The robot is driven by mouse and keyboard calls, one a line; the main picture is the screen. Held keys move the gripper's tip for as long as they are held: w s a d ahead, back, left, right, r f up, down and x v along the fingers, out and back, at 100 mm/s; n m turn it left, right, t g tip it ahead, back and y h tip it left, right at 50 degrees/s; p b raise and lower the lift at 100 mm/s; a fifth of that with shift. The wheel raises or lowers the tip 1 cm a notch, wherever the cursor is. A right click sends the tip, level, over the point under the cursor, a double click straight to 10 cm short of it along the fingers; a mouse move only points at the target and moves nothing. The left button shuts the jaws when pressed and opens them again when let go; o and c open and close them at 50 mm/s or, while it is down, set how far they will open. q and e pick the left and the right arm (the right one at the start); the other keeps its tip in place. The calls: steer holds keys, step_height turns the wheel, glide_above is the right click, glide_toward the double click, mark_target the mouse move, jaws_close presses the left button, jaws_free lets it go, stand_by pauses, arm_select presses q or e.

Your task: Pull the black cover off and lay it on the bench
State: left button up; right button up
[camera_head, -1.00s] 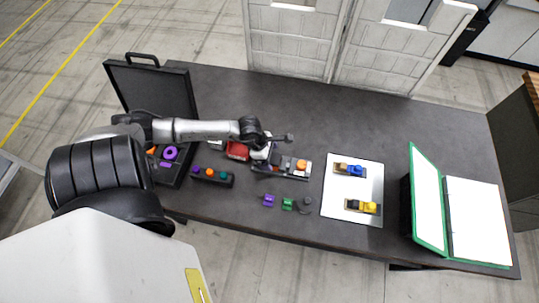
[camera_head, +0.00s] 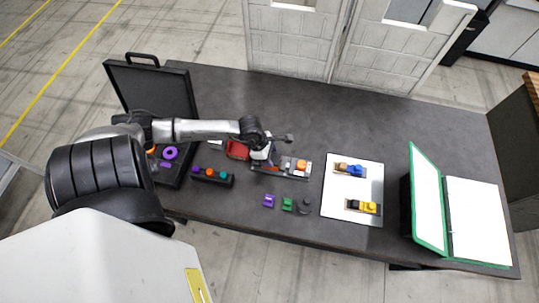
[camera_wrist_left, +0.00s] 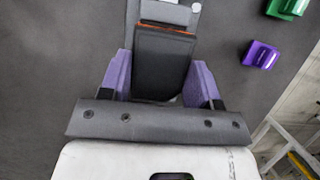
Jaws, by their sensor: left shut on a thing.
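The black cover (camera_wrist_left: 162,62) is a dark rectangular block in the left wrist view, with a thin orange edge at its far end. My left gripper (camera_wrist_left: 158,82) is shut on it, with one purple finger pad along each side. In the head view the left gripper (camera_head: 262,158) is at the left end of a grey fixture (camera_head: 283,172) that carries an orange round part (camera_head: 302,165). The cover is mostly hidden by my gripper there. I cannot tell whether it still touches the fixture. My right gripper is not in view.
On the dark bench (camera_head: 300,105), a purple block (camera_head: 269,201) and a green block (camera_head: 287,204) lie near the front. A white sheet (camera_head: 353,190) bears toy vehicles. An open black case (camera_head: 150,90) stands left, a green-edged binder (camera_head: 428,200) right. The back of the bench is clear.

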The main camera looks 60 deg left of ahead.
mark_target(275, 158)
arm_select(q)
steer(key=shift+w+d+r+p, duration=0.1)
steer(key=shift+r+p, duration=0.25)
steer(key=shift+r, duration=0.1)
steer(key=shift+r, duration=0.25)
steer(key=shift+c, duration=0.5)
steer(key=shift+p, duration=0.3)
steer(key=shift+r+p, duration=1.2)
steer(key=shift+r, duration=0.15)
steer(key=shift+r+p, duration=0.75)
steer(key=shift+r, duration=0.15)
